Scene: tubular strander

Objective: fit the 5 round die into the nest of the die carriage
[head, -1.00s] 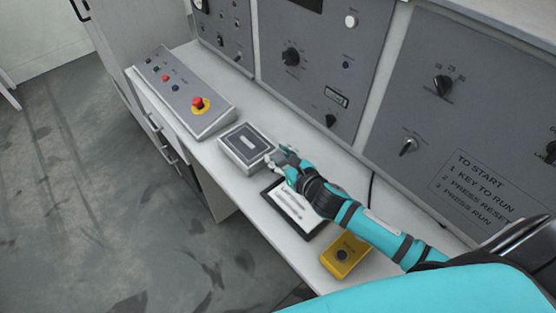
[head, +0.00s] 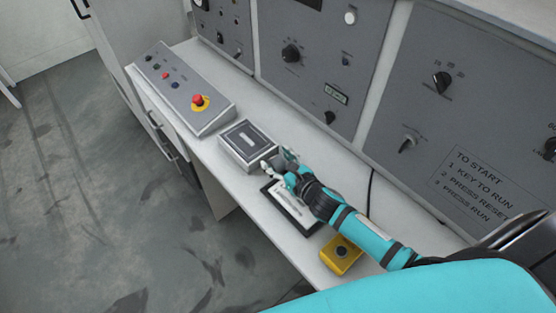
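My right gripper (head: 275,163) is over the bench, at the near right corner of a small grey box with a dark framed top (head: 242,158). Its fingers are small in the picture, and I cannot tell whether they are open or shut on something. I cannot make out the 5 round die. No nest or die carriage can be told for certain; a yellow block with a dark round centre (head: 341,254) stands near the bench's front edge, below my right forearm. My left gripper is not in view.
A black-framed tray with a pale printed face (head: 285,213) lies partly under my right wrist. A sloped control box (head: 184,90) with a red mushroom button (head: 199,101) stands farther left. Grey upright panels (head: 322,62) with knobs back the narrow white bench (head: 230,108).

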